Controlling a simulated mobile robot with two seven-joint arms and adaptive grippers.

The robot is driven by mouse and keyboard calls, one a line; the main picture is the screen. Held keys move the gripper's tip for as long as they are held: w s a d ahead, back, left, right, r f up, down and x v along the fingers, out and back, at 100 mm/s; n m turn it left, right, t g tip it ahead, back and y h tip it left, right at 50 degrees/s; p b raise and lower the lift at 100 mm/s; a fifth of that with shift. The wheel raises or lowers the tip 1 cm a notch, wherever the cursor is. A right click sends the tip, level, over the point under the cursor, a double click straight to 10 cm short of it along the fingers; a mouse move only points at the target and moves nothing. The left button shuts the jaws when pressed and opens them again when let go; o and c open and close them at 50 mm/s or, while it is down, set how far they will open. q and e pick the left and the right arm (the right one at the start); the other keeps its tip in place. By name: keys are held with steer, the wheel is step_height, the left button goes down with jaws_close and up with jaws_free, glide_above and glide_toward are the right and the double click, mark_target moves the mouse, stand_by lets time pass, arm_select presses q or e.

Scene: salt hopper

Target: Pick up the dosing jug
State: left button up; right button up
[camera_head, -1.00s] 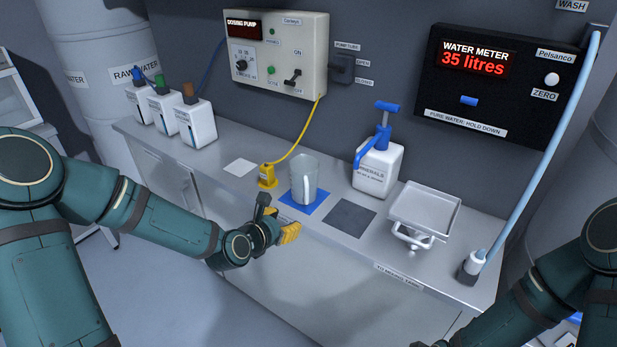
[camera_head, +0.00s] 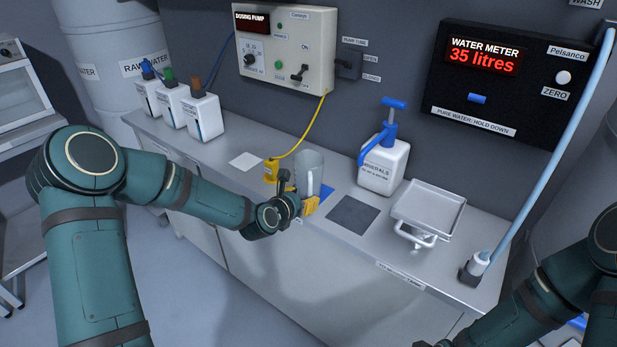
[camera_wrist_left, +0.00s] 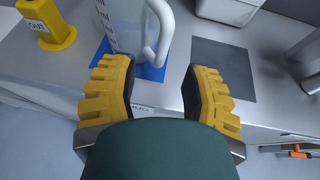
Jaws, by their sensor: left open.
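The dosing jug (camera_head: 310,170) is a clear, upright vessel with a white handle. It stands on a blue mat (camera_head: 327,195) on the grey counter. In the left wrist view the jug (camera_wrist_left: 125,28) is at the top, its handle pointing toward my gripper, with graduation marks on its side. My left gripper (camera_head: 298,203) is open, with yellow ribbed fingers, right in front of the jug. In the wrist view the left gripper's fingers (camera_wrist_left: 158,90) are spread, with the handle just beyond the gap between them. My right gripper is out of view; only part of that arm shows at the right.
A yellow outlet block (camera_head: 271,171) stands left of the jug. A dark mat (camera_head: 354,214), a white minerals bottle (camera_head: 385,165) with blue pump and a metal tray scale (camera_head: 428,208) are to the right. Three small bottles stand at the far left. The wall rises behind.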

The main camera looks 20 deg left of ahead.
mark_target(309, 193)
arm_select(q)
steer(key=x, duration=0.4)
steer(key=shift+w+d, duration=0.2)
steer(key=shift+w, duration=0.15)
steer(key=shift+r, duration=0.1)
jaws_close()
